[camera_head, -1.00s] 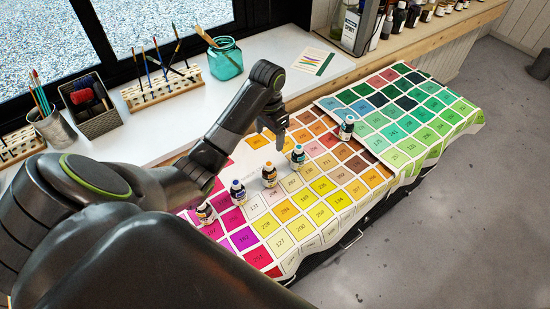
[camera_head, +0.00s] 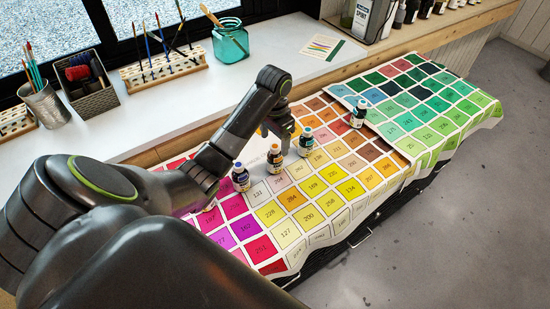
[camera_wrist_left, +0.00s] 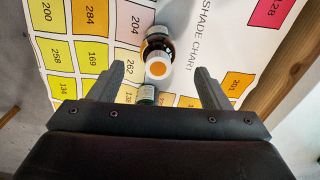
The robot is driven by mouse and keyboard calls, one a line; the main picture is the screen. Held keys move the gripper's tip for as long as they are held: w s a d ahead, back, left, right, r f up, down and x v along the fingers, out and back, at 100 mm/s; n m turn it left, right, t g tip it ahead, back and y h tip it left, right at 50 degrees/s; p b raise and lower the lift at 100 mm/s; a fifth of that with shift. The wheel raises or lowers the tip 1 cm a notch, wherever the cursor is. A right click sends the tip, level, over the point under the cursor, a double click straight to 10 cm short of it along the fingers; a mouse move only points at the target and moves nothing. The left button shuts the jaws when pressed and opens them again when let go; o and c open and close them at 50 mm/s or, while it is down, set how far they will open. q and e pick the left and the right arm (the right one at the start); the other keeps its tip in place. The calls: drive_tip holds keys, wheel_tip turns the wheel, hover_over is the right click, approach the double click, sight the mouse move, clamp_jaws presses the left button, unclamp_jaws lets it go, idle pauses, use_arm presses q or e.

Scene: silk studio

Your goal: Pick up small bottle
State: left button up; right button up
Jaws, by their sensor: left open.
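Small dark bottles with white labels stand upright in a row on the colour chart (camera_head: 330,205). One has an orange cap (camera_head: 274,157), one a blue cap (camera_head: 240,177) and one a teal cap (camera_head: 306,141). Another blue-capped bottle (camera_head: 359,113) stands further right. My left gripper (camera_head: 282,128) is open and empty, just behind the orange-capped bottle. In the left wrist view the orange-capped bottle (camera_wrist_left: 158,66) shows between the spread fingers (camera_wrist_left: 160,84), with a second bottle (camera_wrist_left: 147,94) below it. Whether the fingers reach around it I cannot tell. My right gripper is out of view.
A teal glass jar (camera_head: 230,43), a brush rack (camera_head: 163,72), a dark basket (camera_head: 91,89) and a metal brush cup (camera_head: 45,104) stand on the white sill. Neighbouring bottles stand close to my gripper. The chart's front part is clear.

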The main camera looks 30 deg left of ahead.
sight(275, 154)
use_arm(q)
drive_tip(key=shift+f+b, duration=0.4)
drive_tip(key=shift+f, duration=0.4)
drive_tip(key=shift+d+f+p, duration=0.1)
drive_tip(key=shift+f+p, duration=0.25)
drive_tip(key=shift+f, duration=2.2)
drive_tip(key=c, duration=1.1)
